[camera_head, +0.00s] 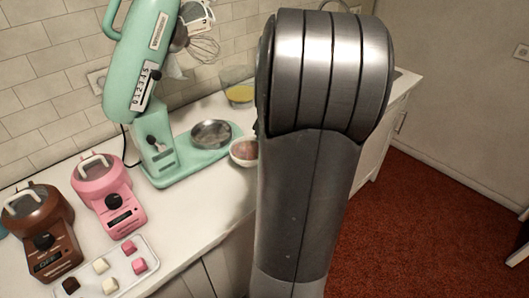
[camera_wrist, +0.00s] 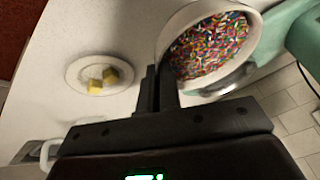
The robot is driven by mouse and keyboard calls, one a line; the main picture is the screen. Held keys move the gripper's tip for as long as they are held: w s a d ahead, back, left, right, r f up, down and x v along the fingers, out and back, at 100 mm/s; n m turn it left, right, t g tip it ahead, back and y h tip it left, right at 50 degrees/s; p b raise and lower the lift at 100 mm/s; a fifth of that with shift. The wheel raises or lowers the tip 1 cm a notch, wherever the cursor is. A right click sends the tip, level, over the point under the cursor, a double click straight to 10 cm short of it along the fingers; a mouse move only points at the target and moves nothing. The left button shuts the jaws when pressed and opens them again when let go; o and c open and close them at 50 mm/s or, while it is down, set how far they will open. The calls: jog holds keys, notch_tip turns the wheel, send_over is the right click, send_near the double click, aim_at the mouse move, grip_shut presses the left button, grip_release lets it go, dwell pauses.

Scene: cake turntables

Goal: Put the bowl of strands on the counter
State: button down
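The bowl of strands is a white bowl (camera_wrist: 170,31) filled with many-coloured strands (camera_wrist: 211,46) in the wrist view. My gripper (camera_wrist: 160,84) has its two dark fingers close together at the bowl's near-left wall, seemingly with the rim pinched between them. In the head view the bowl (camera_head: 239,153) shows beside the mixer's base, partly covered by my arm, which also hides my gripper there. The white counter (camera_head: 170,215) lies below. Whether the bowl touches the counter or is held just above it, I cannot tell.
A mint-green stand mixer (camera_head: 140,65) with a metal bowl (camera_head: 211,133) stands behind. A glass with yellow liquid (camera_head: 239,92) is near the wall. Pink (camera_head: 110,195) and brown (camera_head: 42,228) machines and a tray of cubes stand left. A plate (camera_wrist: 75,82) with yellow cubes lies on clear counter.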

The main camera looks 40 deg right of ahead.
jog(key=shift+w+a+f, duration=0.1)
jog(key=shift+w+f, duration=0.1)
jog(key=shift+w, duration=0.1)
jog(key=shift+f, duration=1.95)
jog(key=shift+f, duration=0.1)
jog(key=c, duration=1.6)
grip_release()
jog(key=shift+c, duration=0.2)
jog(key=v, duration=1.2)
